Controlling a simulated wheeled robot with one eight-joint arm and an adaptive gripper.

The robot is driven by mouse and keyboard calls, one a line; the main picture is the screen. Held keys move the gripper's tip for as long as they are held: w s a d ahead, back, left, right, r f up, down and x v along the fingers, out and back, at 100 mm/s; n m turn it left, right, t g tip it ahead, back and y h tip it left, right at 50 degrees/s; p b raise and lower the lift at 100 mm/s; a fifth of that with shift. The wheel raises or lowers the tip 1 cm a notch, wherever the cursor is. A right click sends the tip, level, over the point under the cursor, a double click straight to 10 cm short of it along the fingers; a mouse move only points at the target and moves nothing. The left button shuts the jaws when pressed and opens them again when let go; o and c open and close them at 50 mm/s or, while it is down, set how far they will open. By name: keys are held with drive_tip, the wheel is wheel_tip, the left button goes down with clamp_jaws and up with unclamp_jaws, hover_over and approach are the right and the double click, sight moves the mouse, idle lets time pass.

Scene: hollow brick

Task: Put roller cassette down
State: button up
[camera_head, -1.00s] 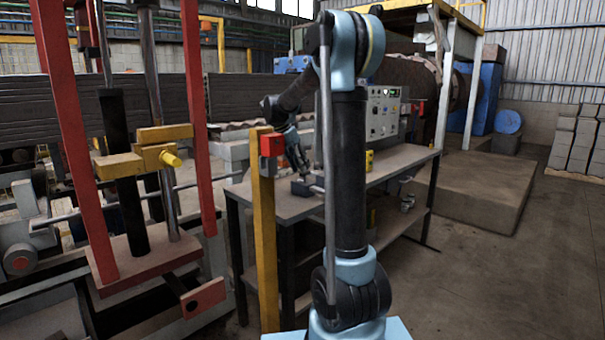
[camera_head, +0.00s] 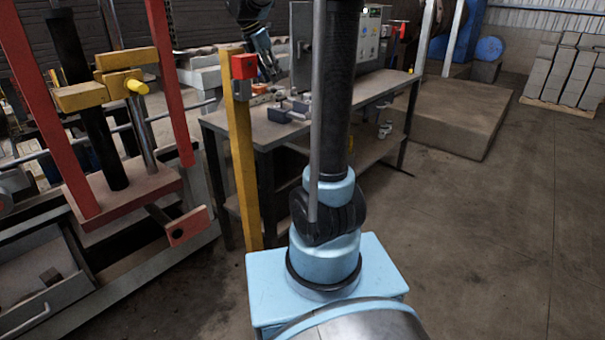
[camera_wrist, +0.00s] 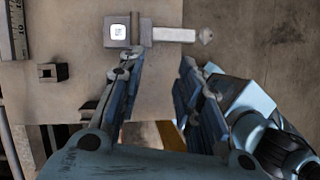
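A grey block with a white tag and a short shaft with a pointed end, which looks like the roller cassette (camera_wrist: 135,33), lies on the workbench in the wrist view. In the head view, grey parts (camera_head: 288,112) lie on the bench top (camera_head: 245,124); I cannot tell which is the cassette. My gripper (camera_wrist: 159,63) is open, with nothing between its fingers, and the block is just beyond the fingertips. In the head view my gripper (camera_head: 273,75) is above the bench, apart from the grey parts.
A small hollow square block (camera_wrist: 52,72) lies left on the bench. A yellow post with a red box (camera_head: 244,66) stands at the bench's front left. A grey control cabinet (camera_head: 362,40) stands at the back. A red-framed press (camera_head: 120,190) is on the left. Open floor lies right.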

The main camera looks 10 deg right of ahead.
drive_tip(key=s+d+f+m+y, duration=0.1)
drive_tip(key=s+d+f+m, duration=0.1)
drive_tip(key=s+f+m, duration=0.6)
drive_tip(key=s+d+f+m+y, duration=0.15)
drive_tip(key=s+m, duration=0.25)
drive_tip(key=s, duration=0.9)
drive_tip(key=s+f+m+t+y, duration=0.1)
drive_tip(key=s+f+m, duration=1)
drive_tip(key=s+f, duration=0.4)
drive_tip(key=shift+d+y, duration=0.2)
drive_tip(key=shift+y, duration=0.15)
drive_tip(key=shift+w, duration=0.1)
drive_tip(key=shift+w+f, duration=0.2)
drive_tip(key=shift+w, duration=0.15)
